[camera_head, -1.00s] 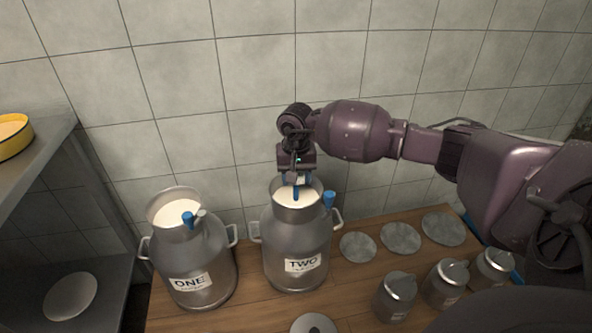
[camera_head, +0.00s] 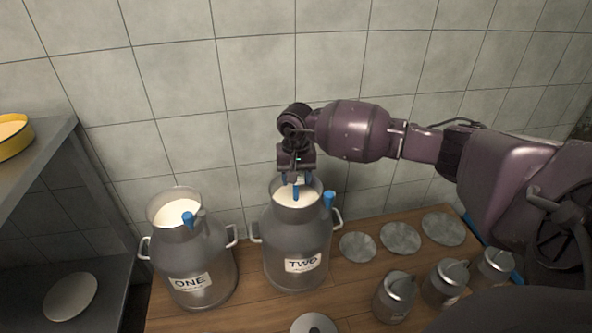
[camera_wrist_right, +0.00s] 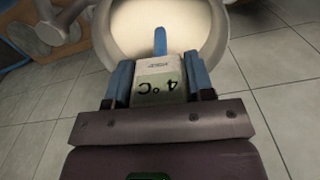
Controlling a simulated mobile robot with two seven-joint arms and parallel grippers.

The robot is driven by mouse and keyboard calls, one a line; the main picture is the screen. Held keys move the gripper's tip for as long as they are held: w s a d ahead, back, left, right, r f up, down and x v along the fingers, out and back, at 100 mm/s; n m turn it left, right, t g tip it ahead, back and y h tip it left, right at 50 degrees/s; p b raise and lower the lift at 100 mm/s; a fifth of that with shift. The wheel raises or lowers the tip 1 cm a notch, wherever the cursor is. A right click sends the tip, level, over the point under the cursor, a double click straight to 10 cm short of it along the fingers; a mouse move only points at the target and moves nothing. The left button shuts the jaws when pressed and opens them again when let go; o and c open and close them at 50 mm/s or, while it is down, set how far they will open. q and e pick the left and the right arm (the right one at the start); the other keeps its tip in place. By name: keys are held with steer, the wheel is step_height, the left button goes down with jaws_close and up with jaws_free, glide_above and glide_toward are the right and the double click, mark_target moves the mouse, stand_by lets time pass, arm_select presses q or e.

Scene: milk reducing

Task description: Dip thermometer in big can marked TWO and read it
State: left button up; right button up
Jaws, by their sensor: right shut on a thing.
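The big can marked TWO (camera_head: 297,245) stands open on the wooden table, with white milk in its mouth. My right gripper (camera_head: 297,178) is over that mouth, shut on the thermometer. The thermometer's blue stem (camera_head: 296,193) points down into the can's mouth; its tip is hidden. In the right wrist view the thermometer (camera_wrist_right: 158,82) sits between the two blue fingers (camera_wrist_right: 160,82), and its display reads 4 °C, upside down. The big can marked ONE (camera_head: 188,255) stands open to the left, also with milk. My left gripper is not in view.
Several small lidded cans (camera_head: 396,297) and flat round lids (camera_head: 401,238) are on the table (camera_head: 340,285) at right. A grey shelf (camera_head: 40,160) is at left, and the tiled wall is close behind.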

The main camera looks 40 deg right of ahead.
steer(key=shift+r+p, duration=1.2)
steer(key=shift+r, duration=3.85)
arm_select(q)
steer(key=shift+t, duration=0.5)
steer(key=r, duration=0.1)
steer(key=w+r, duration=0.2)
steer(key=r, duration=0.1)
